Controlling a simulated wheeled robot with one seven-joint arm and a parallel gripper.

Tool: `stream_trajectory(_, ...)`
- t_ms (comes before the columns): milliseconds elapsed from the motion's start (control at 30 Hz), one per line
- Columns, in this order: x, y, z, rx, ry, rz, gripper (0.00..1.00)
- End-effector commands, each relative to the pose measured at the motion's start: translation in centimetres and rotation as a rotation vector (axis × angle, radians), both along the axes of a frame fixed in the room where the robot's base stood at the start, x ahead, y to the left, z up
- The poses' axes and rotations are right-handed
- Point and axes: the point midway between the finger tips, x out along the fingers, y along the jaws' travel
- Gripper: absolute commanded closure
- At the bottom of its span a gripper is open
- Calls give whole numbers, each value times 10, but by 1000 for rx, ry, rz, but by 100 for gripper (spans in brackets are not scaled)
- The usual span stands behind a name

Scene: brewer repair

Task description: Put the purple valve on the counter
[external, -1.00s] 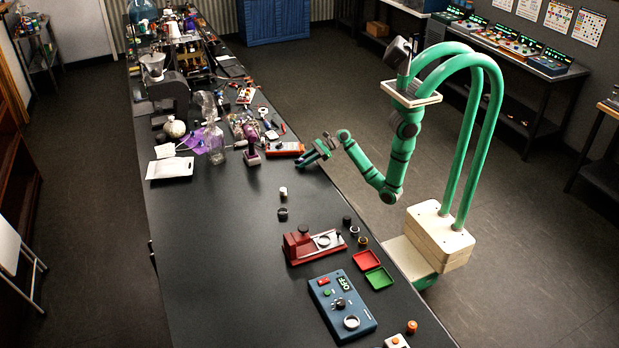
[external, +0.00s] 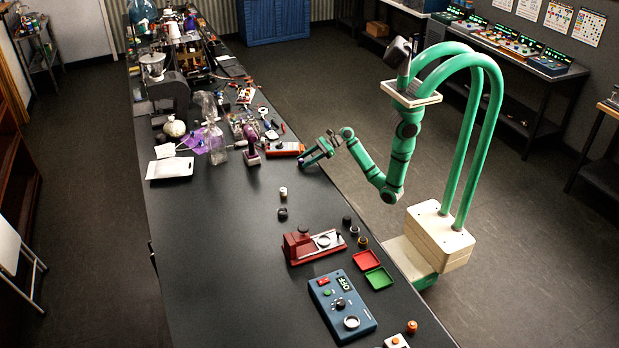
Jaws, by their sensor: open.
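My gripper (external: 314,154) is open, low over the right edge of the dark counter (external: 230,240). A small dark purple piece (external: 302,161), which may be the purple valve, shows at its fingertips. It seems to be at the counter top, but I cannot tell whether the fingers touch it. A larger purple upright object (external: 251,137) stands on the counter to the left of my gripper, apart from it.
An orange-red box (external: 286,149) lies just left of my gripper. Bottles, tools and other clutter fill the counter's far end. A red device (external: 312,245), a blue control box (external: 342,305) and red and green trays (external: 379,278) are nearer. The counter's middle left is clear.

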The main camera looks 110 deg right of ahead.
Motion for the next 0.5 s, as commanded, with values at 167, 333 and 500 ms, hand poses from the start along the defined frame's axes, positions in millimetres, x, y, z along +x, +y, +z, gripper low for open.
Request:
stream_trajectory(167, -35, -1, 14, -1, 0, -6, 56)
stream_trajectory(333, -64, -1, 27, -1, -1, -6, 56)
stream_trajectory(500, -83, -1, 35, 0, -1, -5, 56)
